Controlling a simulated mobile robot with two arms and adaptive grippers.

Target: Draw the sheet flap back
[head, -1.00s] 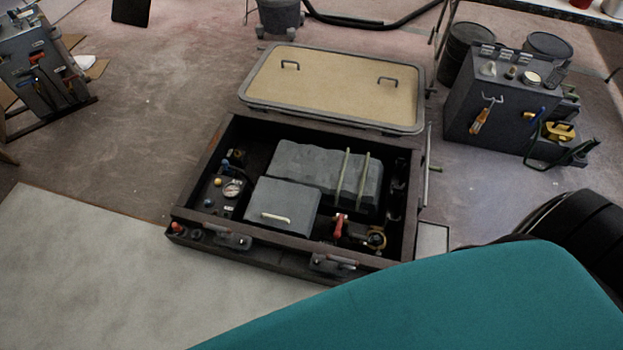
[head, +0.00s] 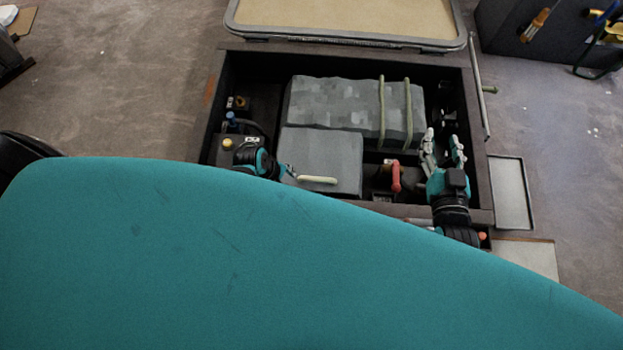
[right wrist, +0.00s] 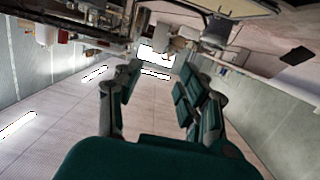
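A mottled grey sheet-like cover (head: 335,105) lies over a long block at the back of the open dark box (head: 345,57). Two pale green straps (head: 407,110) cross its right part. No loose flap edge can be made out clearly. My right gripper (head: 443,143) is over the box's right side, just right of the cover, its fingers apart and empty. They also show spread in the right wrist view (right wrist: 158,82). My left gripper (head: 280,170) is at the left of a smaller grey box (head: 330,150), near its cream handle (head: 317,179); most of it is hidden.
A red lever (head: 395,176) stands between the smaller grey box and my right gripper. A tan lid (head: 350,14) lies behind the open box. A yellow knob (head: 227,143) sits at the left inside.

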